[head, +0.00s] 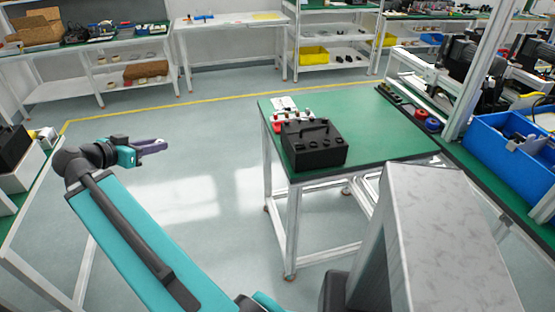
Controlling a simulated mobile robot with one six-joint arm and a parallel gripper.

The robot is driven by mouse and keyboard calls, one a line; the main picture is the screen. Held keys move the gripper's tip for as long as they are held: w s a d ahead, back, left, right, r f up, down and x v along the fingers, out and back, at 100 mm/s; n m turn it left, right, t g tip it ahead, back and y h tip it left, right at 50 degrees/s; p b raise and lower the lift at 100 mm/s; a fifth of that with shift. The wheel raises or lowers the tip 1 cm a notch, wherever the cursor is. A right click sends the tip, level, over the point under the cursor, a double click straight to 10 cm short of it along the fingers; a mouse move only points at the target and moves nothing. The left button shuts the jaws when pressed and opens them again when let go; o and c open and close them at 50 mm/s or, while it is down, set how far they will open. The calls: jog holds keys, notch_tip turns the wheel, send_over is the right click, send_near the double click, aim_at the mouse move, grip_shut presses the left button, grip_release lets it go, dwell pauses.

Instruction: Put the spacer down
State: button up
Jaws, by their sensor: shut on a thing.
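My gripper (160,146) is at the left of the head view, at the end of my teal arm, with its purple-grey fingers pointing right. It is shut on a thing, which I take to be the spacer. The spacer is too small and too covered by the fingers to make out. The gripper is in the air over open floor, left of and apart from the green-topped table (385,135). No other spacer can be told apart in view.
A black box with a handle (315,150) stands on the green table, with small red-capped items (279,118) and a paper (284,103) behind it. The table's right half is mostly clear. A blue bin (500,165) sits on the right bench. Another bench edge is at far left.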

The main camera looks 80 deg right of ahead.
jog(key=s+d+m+g+y+b, duration=0.1)
jog(key=s+d+m+g+y, duration=0.1)
jog(key=s, duration=1)
jog(key=s+d+m+g+y+b, duration=0.2)
jog(key=s+d+m+g, duration=0.1)
jog(key=s, duration=1)
jog(key=s+d+m+g+y+b, duration=0.1)
jog(key=s+d+m+g+y, duration=0.2)
jog(key=s, duration=0.9)
jog(key=shift+s+d+f+m, duration=0.2)
jog(key=shift+d+f+m, duration=0.25)
jog(key=shift+m, duration=0.55)
jog(key=shift+d+r+p, duration=0.2)
jog(key=shift+d+p, duration=0.1)
jog(key=shift+p, duration=0.1)
jog(key=w+d+f+p, duration=0.1)
jog(key=w+d+p, duration=0.1)
jog(key=d+p, duration=0.7)
jog(key=d, duration=0.6)
jog(key=shift+d+f, duration=0.25)
jog(key=shift+f, duration=0.15)
jog(key=shift+f+p, duration=0.1)
jog(key=shift+p, duration=0.2)
